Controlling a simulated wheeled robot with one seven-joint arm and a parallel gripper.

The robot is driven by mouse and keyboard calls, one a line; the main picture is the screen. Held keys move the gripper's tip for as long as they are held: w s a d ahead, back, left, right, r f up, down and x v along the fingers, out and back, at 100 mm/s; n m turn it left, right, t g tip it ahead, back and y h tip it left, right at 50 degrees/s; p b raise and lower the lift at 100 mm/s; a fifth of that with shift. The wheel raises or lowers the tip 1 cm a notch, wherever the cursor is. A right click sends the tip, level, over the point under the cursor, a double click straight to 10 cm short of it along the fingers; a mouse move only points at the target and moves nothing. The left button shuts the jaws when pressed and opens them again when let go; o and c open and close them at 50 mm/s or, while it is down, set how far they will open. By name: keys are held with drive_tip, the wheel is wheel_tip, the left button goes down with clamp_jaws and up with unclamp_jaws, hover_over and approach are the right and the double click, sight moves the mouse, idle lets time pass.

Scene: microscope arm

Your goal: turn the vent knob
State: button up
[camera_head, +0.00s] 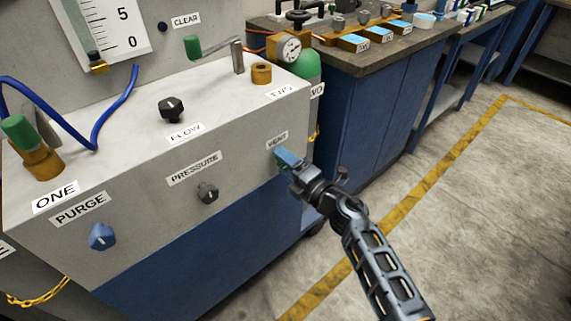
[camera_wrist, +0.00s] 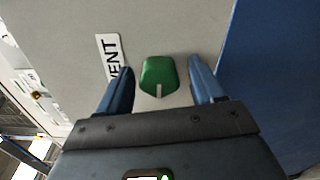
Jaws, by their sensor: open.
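The vent knob (camera_wrist: 158,76) is green with a pale pointer line and sits on the pale front panel beside the VENT label (camera_wrist: 112,58). In the wrist view my gripper (camera_wrist: 163,80) is open, with one blue finger on each side of the knob and a gap on both sides. In the head view my gripper (camera_head: 287,160) is at the panel just below the VENT label (camera_head: 277,140). The knob is mostly hidden behind the fingers there.
The panel also carries a blue PURGE knob (camera_head: 102,236), a dark PRESSURE knob (camera_head: 207,192) and a dark FLOW knob (camera_head: 171,108) on top. A green-handled lever (camera_head: 194,47) stands near the back. A blue-fronted workbench (camera_head: 372,110) is behind. The floor at right is clear.

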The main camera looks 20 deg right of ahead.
drive_tip(key=p+v, duration=0.1)
drive_tip(key=v, duration=0.7)
drive_tip(key=shift+a, duration=0.1)
drive_tip(key=s+a+r+m+h+p, duration=0.1)
drive_tip(key=s+r+m+h, duration=0.15)
drive_tip(key=s+m, duration=0.75)
drive_tip(key=s+a+r+m+h+p, duration=0.1)
drive_tip(key=s+a+r+m+p, duration=0.15)
drive_tip(key=s, duration=1.35)
drive_tip(key=s+d+r+m+g+h+p, duration=0.1)
drive_tip(key=s+r+m+g+h, duration=0.1)
drive_tip(key=s+r+m, duration=0.9)
drive_tip(key=r+v, duration=0.1)
drive_tip(key=v, duration=0.5)
drive_tip(key=shift+d+r, duration=0.2)
drive_tip(key=shift+d, duration=0.05)
drive_tip(key=shift+w, duration=0.1)
